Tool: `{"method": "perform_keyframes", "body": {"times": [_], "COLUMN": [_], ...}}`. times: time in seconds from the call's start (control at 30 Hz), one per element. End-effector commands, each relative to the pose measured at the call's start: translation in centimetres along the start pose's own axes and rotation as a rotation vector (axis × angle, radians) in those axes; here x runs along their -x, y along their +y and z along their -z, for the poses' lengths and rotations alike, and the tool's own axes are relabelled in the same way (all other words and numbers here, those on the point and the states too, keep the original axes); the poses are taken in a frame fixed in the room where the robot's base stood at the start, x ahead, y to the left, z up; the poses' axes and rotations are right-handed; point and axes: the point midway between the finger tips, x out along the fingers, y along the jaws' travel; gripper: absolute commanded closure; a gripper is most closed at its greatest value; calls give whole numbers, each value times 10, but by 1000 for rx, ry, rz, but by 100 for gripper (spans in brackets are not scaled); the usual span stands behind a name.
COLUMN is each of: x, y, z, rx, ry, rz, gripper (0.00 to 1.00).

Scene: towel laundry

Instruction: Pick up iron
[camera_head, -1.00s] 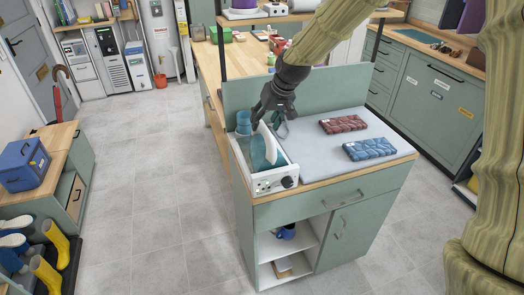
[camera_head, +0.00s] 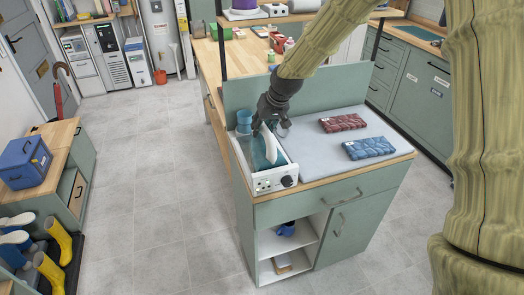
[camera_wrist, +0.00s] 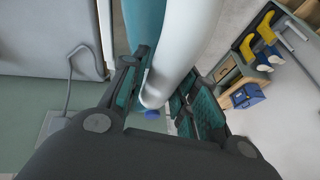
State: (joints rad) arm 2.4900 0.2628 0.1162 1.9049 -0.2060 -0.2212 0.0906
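The iron (camera_head: 262,152), teal and white, sits in a white-fronted station at the left end of the green cabinet's top. My gripper (camera_head: 268,122) is down at its rear end, pointing downward. In the wrist view the iron's white part (camera_wrist: 182,45) runs between the fingers of my gripper (camera_wrist: 165,98), with a teal part (camera_wrist: 143,22) beside it. The fingers are spread on either side of the white part. Whether either pad touches it is hard to tell.
A red folded cloth (camera_head: 342,123) and a blue one (camera_head: 369,148) lie on the grey pad (camera_head: 310,160) to the right. A teal cup (camera_head: 244,117) stands close behind the iron. A green back panel (camera_head: 330,88) rises behind the top.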

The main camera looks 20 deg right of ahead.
Motion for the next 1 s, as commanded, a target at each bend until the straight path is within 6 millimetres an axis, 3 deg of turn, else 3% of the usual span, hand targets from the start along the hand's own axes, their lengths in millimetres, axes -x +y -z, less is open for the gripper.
{"method": "perform_keyframes", "body": {"times": [0.03,0.1,0.13,0.67,1.0], "x": [0,0,0,3,31], "y": [0,0,0,-1,-7], "z": [0,0,0,2,15], "rx": [0,0,0,0,2], "ry": [0,0,0,4,7], "rz": [0,0,0,0,0], "gripper": [86,99,100,100,100]}}
